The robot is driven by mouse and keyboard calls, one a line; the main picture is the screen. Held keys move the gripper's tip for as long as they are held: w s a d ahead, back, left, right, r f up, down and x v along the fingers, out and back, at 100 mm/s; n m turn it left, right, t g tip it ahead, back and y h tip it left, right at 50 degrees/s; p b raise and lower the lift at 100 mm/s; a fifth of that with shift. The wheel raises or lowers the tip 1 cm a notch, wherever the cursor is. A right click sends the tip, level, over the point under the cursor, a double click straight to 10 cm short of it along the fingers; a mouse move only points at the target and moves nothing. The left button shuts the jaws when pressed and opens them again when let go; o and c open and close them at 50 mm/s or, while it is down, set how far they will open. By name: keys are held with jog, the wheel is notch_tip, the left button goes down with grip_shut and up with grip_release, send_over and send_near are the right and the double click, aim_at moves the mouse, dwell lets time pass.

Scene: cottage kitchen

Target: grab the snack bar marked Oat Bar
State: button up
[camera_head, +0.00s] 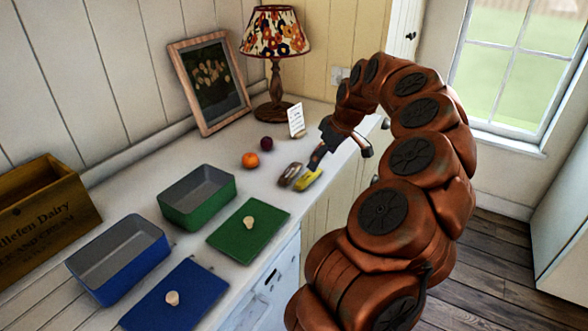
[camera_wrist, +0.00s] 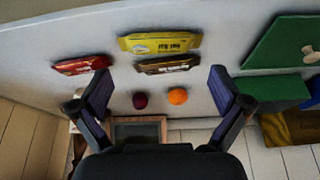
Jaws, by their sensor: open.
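Three wrapped snack bars lie on the white counter. In the wrist view they are a yellow bar (camera_wrist: 160,43), a dark brown bar (camera_wrist: 166,65) beside it, and a red bar (camera_wrist: 80,65) to the left. Their print is upside down and too small to tell which is marked Oat Bar. The head view shows the yellow bar (camera_head: 308,181) and brown bar (camera_head: 290,175); the red bar is mostly hidden by my gripper. My gripper (camera_head: 342,155) is open and empty over the counter near the bars. In the wrist view, the brown bar lies just beyond the open fingertips (camera_wrist: 158,80).
An orange fruit (camera_head: 250,160) and a dark plum (camera_head: 266,143) lie near the bars. A white card (camera_head: 296,120) stands behind. Green (camera_head: 168,208) and blue (camera_head: 98,270) bins, with lids in front, lie left. A lamp (camera_head: 274,70) and frame (camera_head: 208,85) stand at the wall.

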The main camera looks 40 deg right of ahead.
aim_at(309, 175)
jog(key=shift+w+d+f, duration=0.15)
jog(key=shift+w+f, duration=0.15)
jog(key=shift+f, duration=0.2)
jog(key=shift+w+a+f+p, duration=0.25)
jog(key=shift+w+f+p, duration=0.15)
jog(key=shift+f, duration=0.15)
jog(key=shift+w+a+f+p, duration=0.2)
jog(key=shift+w+f+p, duration=0.15)
jog(key=shift+f, duration=0.2)
jog(key=p+x, duration=0.1)
jog(key=x, duration=0.3)
jog(key=shift+c, duration=0.4)
jog(key=c, duration=0.8)
